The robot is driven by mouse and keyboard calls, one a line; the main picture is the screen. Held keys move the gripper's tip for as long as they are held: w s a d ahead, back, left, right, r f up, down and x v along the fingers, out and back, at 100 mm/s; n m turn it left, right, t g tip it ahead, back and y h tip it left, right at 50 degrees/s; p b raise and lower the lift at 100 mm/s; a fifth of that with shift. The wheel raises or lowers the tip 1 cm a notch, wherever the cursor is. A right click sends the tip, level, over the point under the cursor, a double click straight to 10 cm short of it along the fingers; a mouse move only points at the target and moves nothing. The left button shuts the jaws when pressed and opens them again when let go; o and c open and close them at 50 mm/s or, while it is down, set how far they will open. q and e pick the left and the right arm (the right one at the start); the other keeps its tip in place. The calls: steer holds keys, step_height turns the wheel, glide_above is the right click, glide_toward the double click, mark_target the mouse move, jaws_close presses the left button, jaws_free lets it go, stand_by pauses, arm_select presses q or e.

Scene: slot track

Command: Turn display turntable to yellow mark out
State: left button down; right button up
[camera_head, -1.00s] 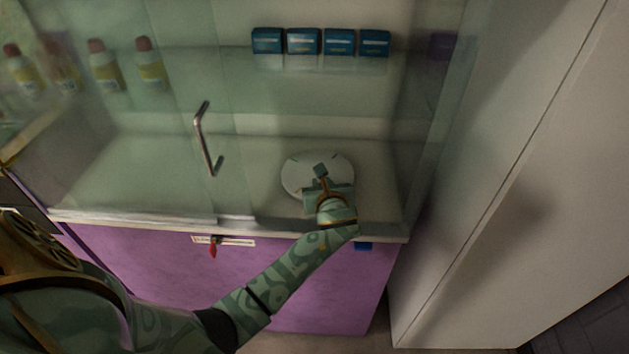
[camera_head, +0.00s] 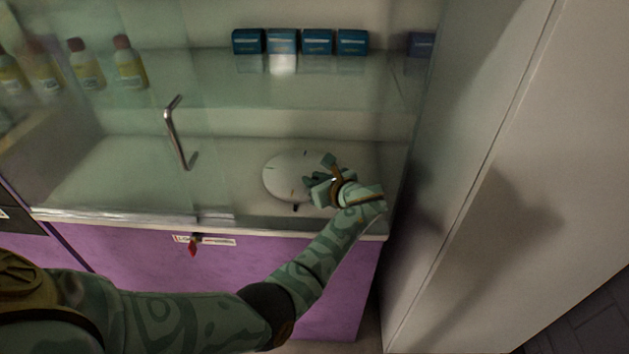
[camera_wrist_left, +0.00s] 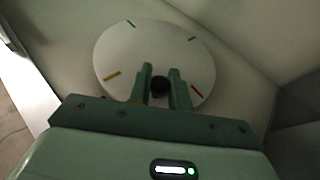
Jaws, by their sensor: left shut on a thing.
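The display turntable (camera_head: 280,180) is a round white disc on the cabinet's lower floor, behind the front edge. In the left wrist view the disc (camera_wrist_left: 145,50) carries a green mark (camera_wrist_left: 131,23) at the top, a blue mark (camera_wrist_left: 194,39) at upper right, a red mark (camera_wrist_left: 197,91) at lower right and a yellow mark (camera_wrist_left: 112,76) at lower left. My left gripper (camera_head: 312,183) is over the disc's right side, shut on a black knob (camera_wrist_left: 160,85) on the disc. In the head view the gripper hides the knob. My right gripper is out of view.
A glass pane with a metal handle (camera_head: 177,134) covers the cabinet's left part. Blue boxes (camera_head: 318,41) and several bottles (camera_head: 129,62) stand on the upper shelf. A red-tagged key (camera_head: 194,245) hangs at the front edge. A pale wall (camera_head: 480,200) is close on the right.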

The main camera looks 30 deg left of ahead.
arm_select(q)
steer(key=shift+f, duration=0.15)
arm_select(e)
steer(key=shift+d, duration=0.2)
arm_select(q)
steer(key=c, duration=1.3)
jaws_free()
steer(key=shift+c, duration=0.2)
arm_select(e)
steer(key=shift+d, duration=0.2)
